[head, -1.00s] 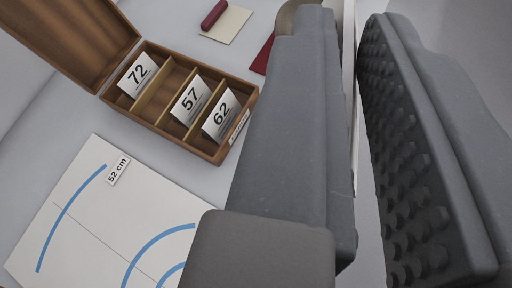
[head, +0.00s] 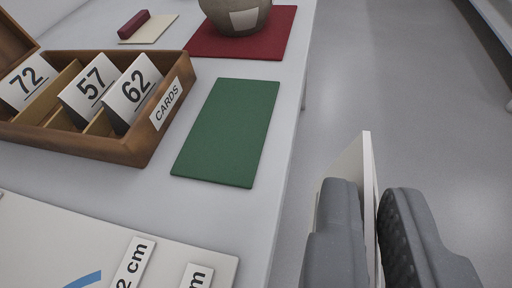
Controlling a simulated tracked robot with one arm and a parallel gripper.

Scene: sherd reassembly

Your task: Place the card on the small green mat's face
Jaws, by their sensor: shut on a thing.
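My gripper (head: 371,228) is at the lower right of the head view. It is shut on a thin white card (head: 352,170), seen nearly edge-on and standing upright between the fingers. The card's printed face, if any, is not visible. The small green mat (head: 228,132) lies flat and bare on the white table, to the left of and beyond my gripper. The card is apart from the mat, and in the picture it is over the floor beyond the table's right edge.
A wooden box (head: 128,150) labelled CARDS holds cards 72, 57 and 62 at left. A dark red mat (head: 208,43) bears a pot (head: 240,5) at the back. A maroon block (head: 133,24) lies on a cream card. A white chart sheet (head: 60,235) lies in front. The table's edge runs right of the green mat.

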